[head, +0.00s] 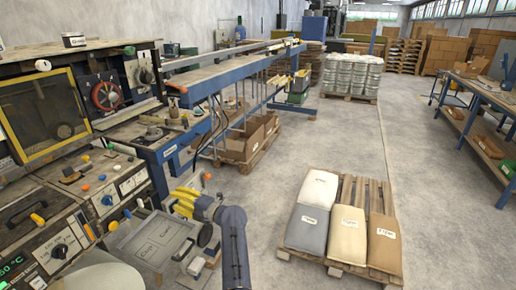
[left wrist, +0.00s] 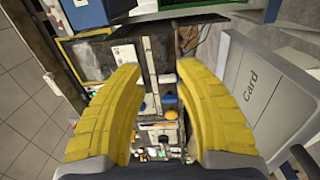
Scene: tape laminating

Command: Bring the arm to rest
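My left gripper (head: 184,203) has yellow fingers and is in the lower middle-left of the head view, beside the machine's front and close to a grey box lid marked "Card" (head: 152,243). In the left wrist view the two yellow fingers of my left gripper (left wrist: 157,70) stand wide apart with nothing between them. Part of the machine's control panel shows beyond the fingers. The grey "Card" surface (left wrist: 262,100) is to the right of the fingers there. My right gripper does not show in either view.
The laminating machine (head: 100,140) with knobs and buttons fills the left. A blue-framed conveyor (head: 230,75) runs back from it. A wooden pallet (head: 362,186) with several sacks stands on the floor at the right. A workbench (head: 490,95) is far right. The floor between is clear.

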